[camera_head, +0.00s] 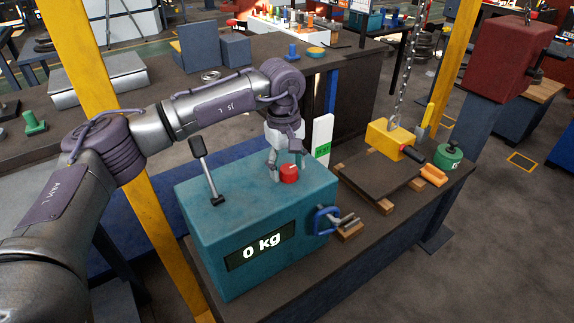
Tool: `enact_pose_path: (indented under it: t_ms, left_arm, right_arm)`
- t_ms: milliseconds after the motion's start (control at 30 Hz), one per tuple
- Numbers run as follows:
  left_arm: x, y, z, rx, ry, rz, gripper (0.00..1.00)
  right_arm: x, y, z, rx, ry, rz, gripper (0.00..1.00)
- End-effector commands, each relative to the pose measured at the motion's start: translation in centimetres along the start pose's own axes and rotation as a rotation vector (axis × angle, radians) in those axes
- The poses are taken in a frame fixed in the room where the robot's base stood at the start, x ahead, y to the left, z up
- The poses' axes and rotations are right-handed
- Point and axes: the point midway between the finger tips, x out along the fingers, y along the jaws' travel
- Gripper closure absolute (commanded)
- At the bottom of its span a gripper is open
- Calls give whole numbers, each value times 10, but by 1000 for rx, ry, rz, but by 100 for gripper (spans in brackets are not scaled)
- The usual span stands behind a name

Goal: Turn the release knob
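A teal box (215,222) with a "0 kg" display (262,246) stands on a dark bench. A round red knob (289,174) sits on its top, near the back right edge. My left gripper (287,171) points down at the knob, with its fingers apart. One finger is beside the knob's left side, and the other is behind it to the right. I cannot tell whether either finger touches it. A lever with a black handle (204,168) rises from the box top, left of the knob. My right gripper is not in view.
A blue clamp (326,220) sticks out from the box's right side. A yellow block (393,140) hangs under a chain (404,80) by a dark plate. A green weight (449,154) stands at the bench's right end. Yellow posts (150,225) rise on both sides.

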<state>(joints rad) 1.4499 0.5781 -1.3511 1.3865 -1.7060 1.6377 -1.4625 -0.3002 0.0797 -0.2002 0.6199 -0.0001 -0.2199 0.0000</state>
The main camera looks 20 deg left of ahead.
Motion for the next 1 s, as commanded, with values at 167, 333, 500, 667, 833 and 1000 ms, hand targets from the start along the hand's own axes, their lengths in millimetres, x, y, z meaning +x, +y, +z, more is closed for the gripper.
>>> enact_pose_path:
  t_ms: [167, 333, 500, 667, 833, 1000]
  left_arm:
    - [0, 0, 0, -1, 0, 0, 31]
    - [-1, 0, 0, -2, 1, 0, 31]
    - [-20, 0, -1, -2, 3, 2, 31]
    - [-54, 1, -1, -1, 3, 4, 31]
    - [-89, 1, -1, -2, 3, 3, 31]
    - [-111, 1, 0, -1, 1, 1, 31]
  right_arm:
    - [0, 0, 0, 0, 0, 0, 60]
    - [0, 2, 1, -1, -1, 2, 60]
    - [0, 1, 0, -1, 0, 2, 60]
    - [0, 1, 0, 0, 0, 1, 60]
    - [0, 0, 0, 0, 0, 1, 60]
    - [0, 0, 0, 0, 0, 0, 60]
